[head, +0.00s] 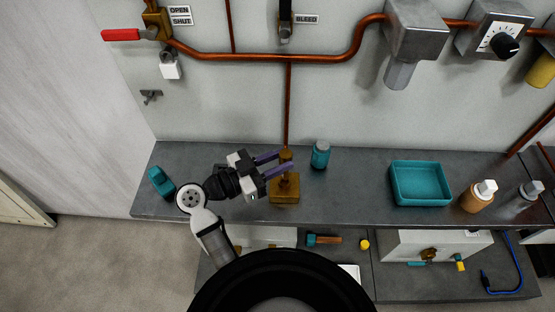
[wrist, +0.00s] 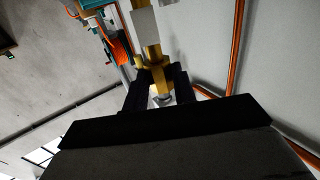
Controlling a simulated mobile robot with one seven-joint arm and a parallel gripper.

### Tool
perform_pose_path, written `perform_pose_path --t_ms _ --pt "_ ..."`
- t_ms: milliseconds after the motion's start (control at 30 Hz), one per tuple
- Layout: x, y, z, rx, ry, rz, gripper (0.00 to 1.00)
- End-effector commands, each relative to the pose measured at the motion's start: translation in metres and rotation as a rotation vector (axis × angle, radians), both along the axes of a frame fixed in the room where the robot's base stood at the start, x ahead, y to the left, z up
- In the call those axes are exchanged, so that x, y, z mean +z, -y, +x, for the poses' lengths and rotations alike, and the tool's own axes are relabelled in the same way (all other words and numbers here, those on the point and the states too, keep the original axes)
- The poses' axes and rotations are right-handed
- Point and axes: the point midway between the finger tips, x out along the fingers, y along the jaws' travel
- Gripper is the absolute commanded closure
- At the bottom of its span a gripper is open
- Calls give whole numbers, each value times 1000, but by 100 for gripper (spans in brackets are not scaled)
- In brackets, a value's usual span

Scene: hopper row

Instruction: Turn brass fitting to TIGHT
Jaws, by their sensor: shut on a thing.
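The brass fitting (head: 284,187) stands upright on the grey counter, below a vertical copper pipe. My gripper (head: 270,164) reaches in from the left with its two purple fingers around the fitting's upper part. In the wrist view, the dark fingers (wrist: 156,88) are closed on a brass piece (wrist: 158,74) from both sides. No TIGHT mark on the fitting is readable in either view.
A teal jar (head: 320,154) stands just right of the fitting. A teal tray (head: 421,183) and bottles (head: 478,196) stand farther right. A teal object (head: 161,181) lies at the counter's left end. A copper pipe (head: 270,57) and red-handled valve (head: 122,35) are on the wall.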

Motion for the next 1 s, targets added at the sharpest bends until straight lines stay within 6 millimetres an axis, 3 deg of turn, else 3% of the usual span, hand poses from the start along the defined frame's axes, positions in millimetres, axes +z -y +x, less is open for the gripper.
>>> perform_pose_path --t_ms 1000 --pt "-27 0 0 1 -1 -1 97"
